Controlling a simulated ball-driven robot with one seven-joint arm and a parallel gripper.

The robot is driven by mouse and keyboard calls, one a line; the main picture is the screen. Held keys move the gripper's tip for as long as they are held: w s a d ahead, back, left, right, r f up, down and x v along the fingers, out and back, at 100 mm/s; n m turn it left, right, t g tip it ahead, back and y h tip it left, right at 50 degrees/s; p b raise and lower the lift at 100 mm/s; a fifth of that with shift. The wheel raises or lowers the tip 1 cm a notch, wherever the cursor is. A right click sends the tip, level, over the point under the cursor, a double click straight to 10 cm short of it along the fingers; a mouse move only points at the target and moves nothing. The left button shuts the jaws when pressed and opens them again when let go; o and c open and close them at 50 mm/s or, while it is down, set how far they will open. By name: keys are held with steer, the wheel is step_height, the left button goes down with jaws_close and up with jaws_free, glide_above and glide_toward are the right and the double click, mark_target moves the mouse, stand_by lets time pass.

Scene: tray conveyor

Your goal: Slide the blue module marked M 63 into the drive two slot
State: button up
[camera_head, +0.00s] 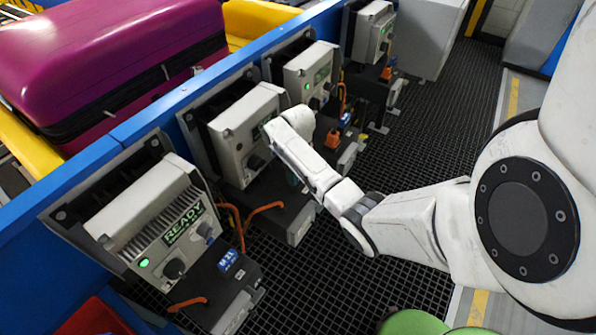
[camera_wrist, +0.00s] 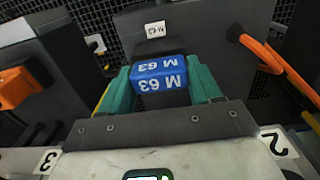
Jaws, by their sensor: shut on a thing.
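The blue module marked M 63 (camera_wrist: 160,80) shows in the wrist view with its lettering upside down. My gripper (camera_wrist: 160,70) is shut on it, one teal finger on each side. A dark housing with a small white tag (camera_wrist: 155,29) lies just beyond the module. I cannot tell whether the module is in a slot. A plate marked 2 (camera_wrist: 275,143) is at the lower right. In the head view my gripper (camera_head: 292,178) is beside the second drive from the front (camera_head: 240,125), its fingers mostly hidden by my arm. The M 63 module is hidden there.
The nearest drive (camera_head: 165,230) reads READY and carries a blue M 21 module (camera_head: 228,260). More drives stand farther back along the blue rail (camera_head: 160,115). Orange cables (camera_head: 262,210) loop close to my gripper. A purple suitcase (camera_head: 100,65) lies behind the rail.

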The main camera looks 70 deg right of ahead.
steer(key=shift+f, duration=0.2)
steer(key=o, duration=1.1)
steer(key=shift+o, duration=0.2)
step_height(320, 180, up, 11)
steer(key=shift+f, duration=0.1)
